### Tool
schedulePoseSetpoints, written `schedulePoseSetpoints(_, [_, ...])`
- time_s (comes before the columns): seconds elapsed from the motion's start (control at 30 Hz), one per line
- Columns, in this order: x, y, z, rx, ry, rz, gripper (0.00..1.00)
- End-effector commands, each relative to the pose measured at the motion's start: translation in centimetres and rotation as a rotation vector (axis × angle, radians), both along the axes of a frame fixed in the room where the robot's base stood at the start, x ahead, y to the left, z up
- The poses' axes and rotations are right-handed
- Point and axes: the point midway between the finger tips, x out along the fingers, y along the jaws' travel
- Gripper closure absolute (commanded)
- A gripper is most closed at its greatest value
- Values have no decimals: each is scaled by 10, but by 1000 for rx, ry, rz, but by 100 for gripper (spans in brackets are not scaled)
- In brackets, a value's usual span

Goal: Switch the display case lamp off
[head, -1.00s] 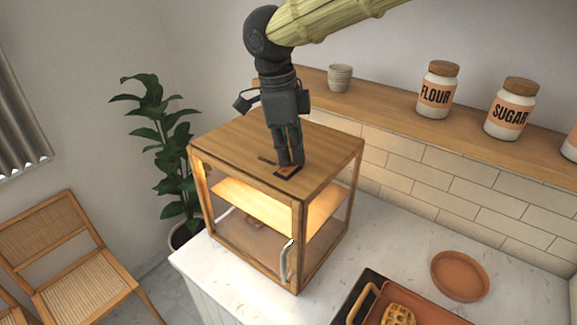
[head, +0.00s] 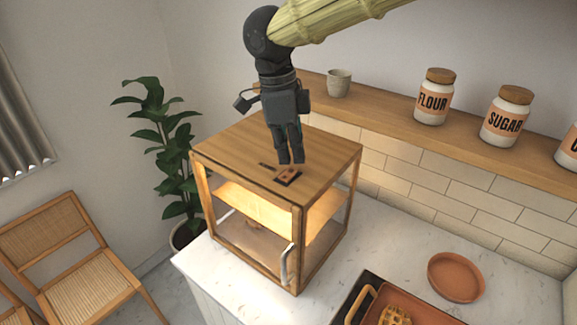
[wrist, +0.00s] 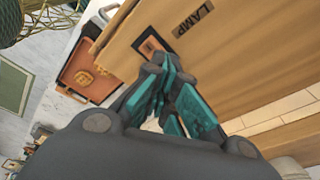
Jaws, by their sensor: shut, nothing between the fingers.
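The wooden display case (head: 225,147) with clear sides stands on the counter, and its inner shelf (head: 250,205) glows warm, so the lamp looks lit. A small switch (head: 287,175) with an orange-brown face on a dark plate sits on the case top. In the wrist view, the switch (wrist: 150,46) shows just beyond my fingertips, beside a dark label (wrist: 194,20) reading LAMP. My gripper (head: 291,160) is shut and empty, pointing down just above the switch, apparently clear of it. The rocker's tilt is too small to tell.
A wall shelf (head: 395,110) behind the case holds a cup (head: 339,83), a flour jar (head: 434,97) and a sugar jar (head: 506,117). A terracotta plate (head: 456,277) and a tray with a waffle (head: 394,316) lie right of the case. Space above the case is open.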

Motion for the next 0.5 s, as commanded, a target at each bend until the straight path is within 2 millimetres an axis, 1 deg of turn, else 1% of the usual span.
schedulePoseSetpoints(0.03, [0,0,6,0,0,0,100])
schedulePoseSetpoints(0.5, [0,0,32,1,0,-1,100])
